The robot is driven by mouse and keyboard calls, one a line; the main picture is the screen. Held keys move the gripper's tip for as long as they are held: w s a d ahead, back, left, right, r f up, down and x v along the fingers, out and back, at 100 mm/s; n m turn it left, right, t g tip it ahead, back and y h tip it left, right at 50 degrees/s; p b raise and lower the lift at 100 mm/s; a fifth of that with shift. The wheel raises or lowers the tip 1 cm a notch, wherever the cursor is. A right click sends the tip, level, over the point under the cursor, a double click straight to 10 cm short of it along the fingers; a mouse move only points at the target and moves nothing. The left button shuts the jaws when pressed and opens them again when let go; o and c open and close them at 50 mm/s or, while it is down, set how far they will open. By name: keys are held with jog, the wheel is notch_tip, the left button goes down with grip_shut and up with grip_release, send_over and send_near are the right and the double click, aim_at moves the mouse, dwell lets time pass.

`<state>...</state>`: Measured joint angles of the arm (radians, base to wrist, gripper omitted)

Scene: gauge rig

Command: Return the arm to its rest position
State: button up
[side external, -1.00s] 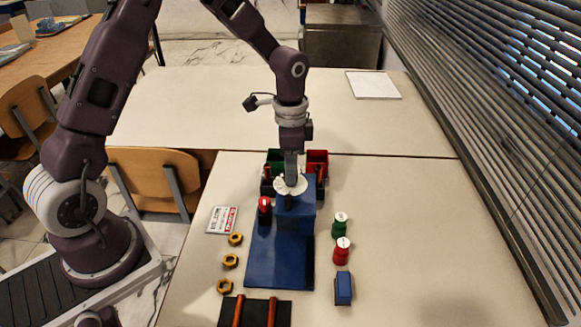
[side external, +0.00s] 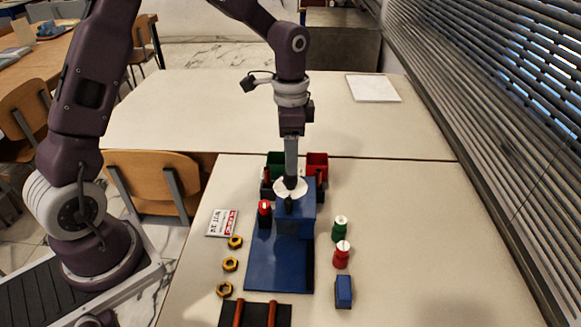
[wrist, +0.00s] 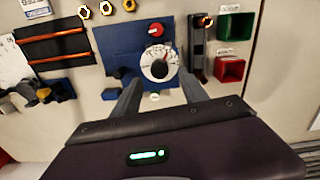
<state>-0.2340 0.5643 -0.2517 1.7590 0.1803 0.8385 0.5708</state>
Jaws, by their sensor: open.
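My gripper (side external: 290,168) is above the blue gauge rig (side external: 265,262) in the side external view, over its white dial (side external: 279,187). In the wrist view the two fingers of my gripper (wrist: 160,88) are apart, with nothing held between them. The white dial with its black centre (wrist: 159,64) shows beyond the fingertips. The rig also carries a red-topped button (side external: 265,207). In the side external view the fingers overlap, and part of the dial is behind them.
Green (side external: 275,159) and red (side external: 317,160) bins stand behind the rig. Yellow nuts (side external: 231,264) and a label card (side external: 222,223) lie left. Green (side external: 340,226) and red (side external: 341,256) pieces and a blue block (side external: 343,291) stand right. A black rack (side external: 255,314) is in front. The far table is mostly clear.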

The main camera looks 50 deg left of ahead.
notch_tip(320, 180, up, 2)
jog(key=shift+r, duration=0.1)
jog(key=s+r+n+t, duration=0.1)
jog(key=s+r+n, duration=0.1)
jog(key=s+r, duration=0.45)
jog(key=s+d+r+n+t, duration=0.1)
jog(key=s+r+n+t, duration=0.1)
jog(key=s, duration=0.7)
jog(key=s+d+r+n+t, duration=0.1)
jog(key=s+r+n+t, duration=0.1)
jog(key=s, duration=0.7)
notch_tip(320, 180, up, 2)
jog(key=shift+d+n+t, duration=0.3)
jog(key=shift+n, duration=0.5)
dwell(0.9)
